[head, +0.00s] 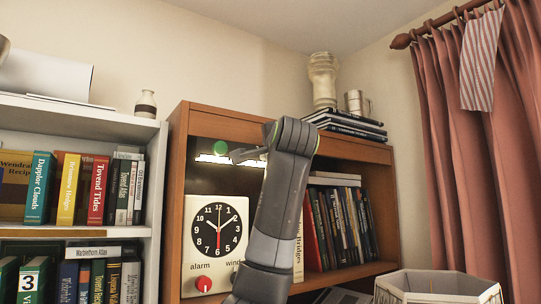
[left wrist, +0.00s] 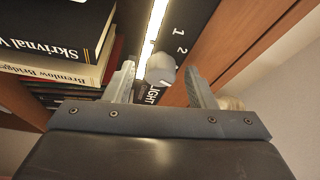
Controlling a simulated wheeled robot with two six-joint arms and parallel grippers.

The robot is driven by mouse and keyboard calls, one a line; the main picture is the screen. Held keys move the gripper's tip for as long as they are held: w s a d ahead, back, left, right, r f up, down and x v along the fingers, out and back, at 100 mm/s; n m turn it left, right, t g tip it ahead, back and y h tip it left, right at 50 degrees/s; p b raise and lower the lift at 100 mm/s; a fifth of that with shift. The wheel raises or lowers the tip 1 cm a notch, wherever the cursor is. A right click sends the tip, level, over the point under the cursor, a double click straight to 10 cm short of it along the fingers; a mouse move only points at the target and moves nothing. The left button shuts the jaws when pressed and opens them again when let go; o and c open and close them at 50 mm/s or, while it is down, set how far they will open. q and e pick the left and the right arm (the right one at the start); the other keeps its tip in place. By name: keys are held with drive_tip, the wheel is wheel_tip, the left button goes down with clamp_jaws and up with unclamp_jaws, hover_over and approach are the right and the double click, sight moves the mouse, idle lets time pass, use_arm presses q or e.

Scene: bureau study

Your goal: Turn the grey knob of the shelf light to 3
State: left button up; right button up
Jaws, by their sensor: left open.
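The grey knob (left wrist: 160,68) of the shelf light sits on a dark panel (left wrist: 184,32) in the left wrist view. The white digits 1 and 2 show beside it, and part of the word LIGHT shows near it. Which digit the knob points to I cannot tell. My left gripper (left wrist: 159,66) is open, with one finger on each side of the knob; whether either touches it I cannot tell. In the head view my left gripper (head: 246,154) is up under the top of the wooden bookcase (head: 226,124), and the knob is hidden there. My right gripper is not in view.
A lit strip (head: 230,160) runs under the bookcase top, with a green disc (head: 220,147) by it. A clock (head: 219,230) with a red alarm knob (head: 204,284) stands below. Books (head: 340,222) fill the shelf right of my arm. A lampshade (head: 440,284) stands lower right.

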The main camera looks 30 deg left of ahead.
use_arm(q)
drive_tip(key=b+v, duration=0.8)
drive_tip(key=v, duration=0.9)
drive_tip(key=shift+d+f, duration=0.15)
drive_tip(key=shift+d, duration=0.05)
drive_tip(key=shift+f, duration=0.1)
